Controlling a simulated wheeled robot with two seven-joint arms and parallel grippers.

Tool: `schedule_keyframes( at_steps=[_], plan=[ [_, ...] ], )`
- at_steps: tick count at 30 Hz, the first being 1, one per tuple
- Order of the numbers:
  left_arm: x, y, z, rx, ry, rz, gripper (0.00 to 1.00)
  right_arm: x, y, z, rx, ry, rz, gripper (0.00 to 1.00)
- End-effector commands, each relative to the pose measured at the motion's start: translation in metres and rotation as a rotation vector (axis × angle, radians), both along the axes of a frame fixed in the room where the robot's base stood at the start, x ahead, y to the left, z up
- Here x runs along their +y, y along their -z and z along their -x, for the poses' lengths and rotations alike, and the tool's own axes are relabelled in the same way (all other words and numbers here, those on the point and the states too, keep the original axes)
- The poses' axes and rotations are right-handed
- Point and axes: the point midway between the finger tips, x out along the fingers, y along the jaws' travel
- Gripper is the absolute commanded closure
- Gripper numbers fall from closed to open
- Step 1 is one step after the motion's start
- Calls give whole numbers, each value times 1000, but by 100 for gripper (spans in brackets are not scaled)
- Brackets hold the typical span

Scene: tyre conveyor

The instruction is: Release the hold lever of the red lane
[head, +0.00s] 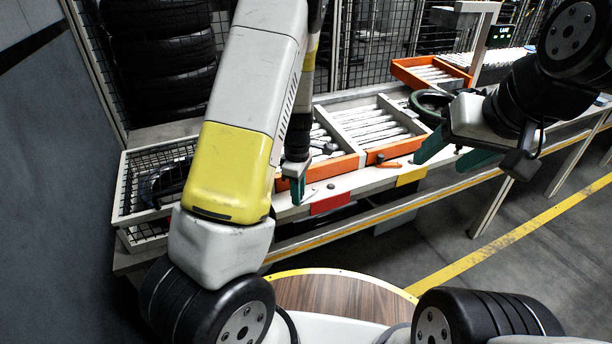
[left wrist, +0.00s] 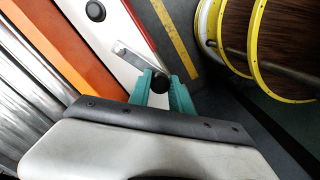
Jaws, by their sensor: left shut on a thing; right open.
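The red lane is marked by a red plate (head: 330,203) on the front edge of the conveyor bench. Its hold lever shows in the left wrist view as a flat metal bar (left wrist: 130,54) with a black knob (left wrist: 160,84) at its end. My left gripper (head: 297,188) points down at the bench edge beside the red plate. In the left wrist view, its teal fingers (left wrist: 166,90) are shut on the black knob. In the head view the arm and fingers largely hide the lever. My right gripper (head: 455,152) is open and empty, over the front edge further right.
Roller lanes with orange end boards (head: 388,152) lie behind the bench edge. A yellow plate (head: 411,176) marks the neighbouring lane. A dark tyre (head: 428,104) lies near my right gripper. A wire basket (head: 150,205) stands at the left. The floor in front is clear.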

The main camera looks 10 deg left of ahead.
Motion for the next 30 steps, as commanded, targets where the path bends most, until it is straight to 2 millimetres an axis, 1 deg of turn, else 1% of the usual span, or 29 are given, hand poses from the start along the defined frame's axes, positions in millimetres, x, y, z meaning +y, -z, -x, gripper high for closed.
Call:
schedule_keyframes(
  at_steps=[8, 9, 11, 12, 20, 23, 26, 30],
  plan=[
    [-1, -1, 0, 0, -1, 3, 100, 0, 0, 0, 0, 0, 0, 42],
    [-2, -1, 0, 0, -1, 3, 68, 0, 0, 0, 0, 0, 0, 42],
    [-1, -1, 0, 0, -1, 3, 56, 0, 0, 0, 0, 0, 0, 42],
    [-1, 0, 0, -1, -1, 2, 54, 0, 0, 0, 0, 0, 0, 42],
    [-1, 0, 0, 0, 0, 2, 54, 0, 0, 0, 0, 0, 0, 42],
    [-1, -5, 0, -1, 1, 2, 54, 0, 0, 0, 0, 0, 0, 42],
    [-2, -19, -1, -4, 3, 3, 54, 0, 0, 0, 0, 0, 0, 42],
    [-2, -44, -2, -6, 3, 3, 54, 0, 0, 0, 0, 0, 0, 42]
  ],
)
